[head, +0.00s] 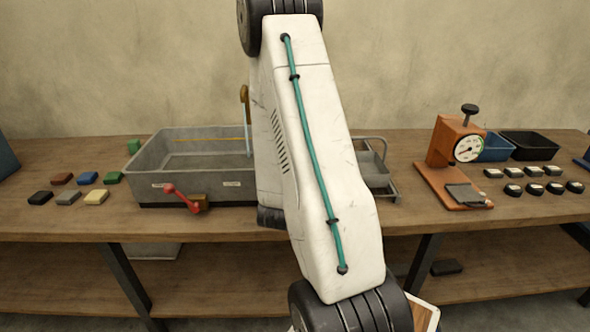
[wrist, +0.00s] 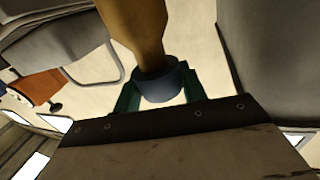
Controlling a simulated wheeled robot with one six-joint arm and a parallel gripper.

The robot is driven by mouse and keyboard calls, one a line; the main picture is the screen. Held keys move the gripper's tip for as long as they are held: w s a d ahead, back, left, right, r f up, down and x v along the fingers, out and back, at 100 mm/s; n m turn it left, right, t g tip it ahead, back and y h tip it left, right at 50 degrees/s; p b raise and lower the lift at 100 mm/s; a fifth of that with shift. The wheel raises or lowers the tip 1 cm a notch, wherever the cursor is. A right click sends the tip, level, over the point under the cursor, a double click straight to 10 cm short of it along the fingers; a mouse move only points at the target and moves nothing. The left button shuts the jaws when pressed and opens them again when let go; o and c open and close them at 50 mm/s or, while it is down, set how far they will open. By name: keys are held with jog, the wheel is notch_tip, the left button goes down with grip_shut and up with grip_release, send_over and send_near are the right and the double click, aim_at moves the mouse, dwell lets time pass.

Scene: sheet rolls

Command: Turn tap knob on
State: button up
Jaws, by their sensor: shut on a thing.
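A brass tap (head: 244,94) stands at the back of a grey basin (head: 150,160), left of my arm. A thin pale blue vertical strip, like running water, hangs below it into the basin. In the wrist view, a brass body (wrist: 140,28) ends in a blue-grey round knob (wrist: 158,84). My gripper (wrist: 160,90) has its green fingers on either side of this knob and is shut on it. In the head view, my own arm hides the gripper and the knob.
A red lever (head: 183,199) sits on the basin's front. Coloured blocks (head: 88,178) lie to the left. An orange gauge stand (head: 442,145), several small dark pieces (head: 535,189), and blue (head: 495,148) and black (head: 528,146) trays occupy the right of the bench.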

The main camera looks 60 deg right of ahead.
jog(key=shift+w+m+g, duration=0.1)
jog(key=shift+m+g, duration=0.3)
jog(key=shift+g, duration=0.2)
jog(key=o, duration=1)
jog(key=shift+h, duration=0.3)
jog(key=shift+c, duration=0.2)
